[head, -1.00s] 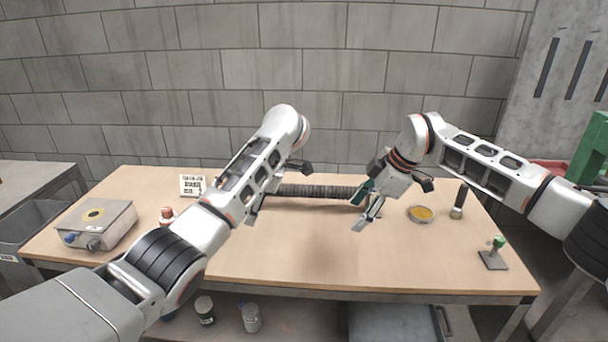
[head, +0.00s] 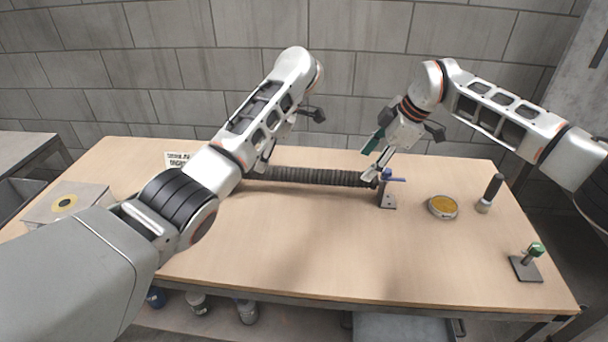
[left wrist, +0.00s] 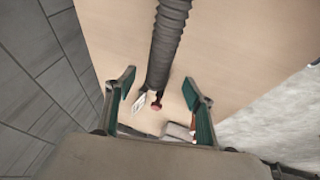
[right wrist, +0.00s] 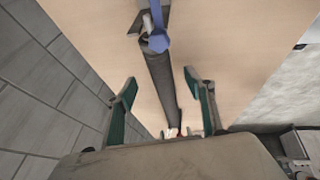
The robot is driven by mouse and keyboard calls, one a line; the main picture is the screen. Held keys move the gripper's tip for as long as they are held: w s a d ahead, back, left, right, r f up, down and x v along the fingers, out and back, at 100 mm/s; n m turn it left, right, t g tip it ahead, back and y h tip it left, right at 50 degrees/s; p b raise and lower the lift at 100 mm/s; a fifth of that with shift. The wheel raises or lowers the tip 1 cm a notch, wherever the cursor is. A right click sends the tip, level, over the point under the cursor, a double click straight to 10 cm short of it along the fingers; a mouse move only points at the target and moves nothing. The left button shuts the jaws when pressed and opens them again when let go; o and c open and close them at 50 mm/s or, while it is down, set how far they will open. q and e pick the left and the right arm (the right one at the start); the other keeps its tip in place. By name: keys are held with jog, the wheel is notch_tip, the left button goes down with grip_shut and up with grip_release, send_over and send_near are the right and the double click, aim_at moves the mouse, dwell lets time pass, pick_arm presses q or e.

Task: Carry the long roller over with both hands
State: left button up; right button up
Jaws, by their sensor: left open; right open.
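The long dark ribbed roller (head: 310,177) lies across the back part of the table in the head view. Its right end is at a small bracket with a blue part (head: 388,190). My left gripper (left wrist: 160,92) is open, with the roller (left wrist: 168,40) running between and beyond its fingers in the left wrist view; it looks to be above the roller's left end. My right gripper (head: 375,160) is open above the roller's right end. In the right wrist view the roller (right wrist: 160,75) runs between the fingers. The roller's left end is hidden behind my left arm in the head view.
The wooden table (head: 300,255) is clear in front of the roller. A yellow-topped round dish (head: 442,206), a dark-handled tool (head: 490,193) and a green-topped stand (head: 527,262) are at the right. A grey box (head: 68,203) and a printed card (head: 178,160) are at the left.

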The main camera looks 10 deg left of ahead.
aim_at(357, 173)
pick_arm(q)
jog(key=shift+x, duration=3.9)
pick_arm(e)
jog(key=shift+x, duration=3.85)
jog(key=shift+w, duration=0.1)
pick_arm(q)
grip_shut()
pick_arm(e)
grip_shut()
pick_arm(q)
jog(key=shift+r, duration=0.15)
pick_arm(e)
jog(key=shift+r, duration=0.1)
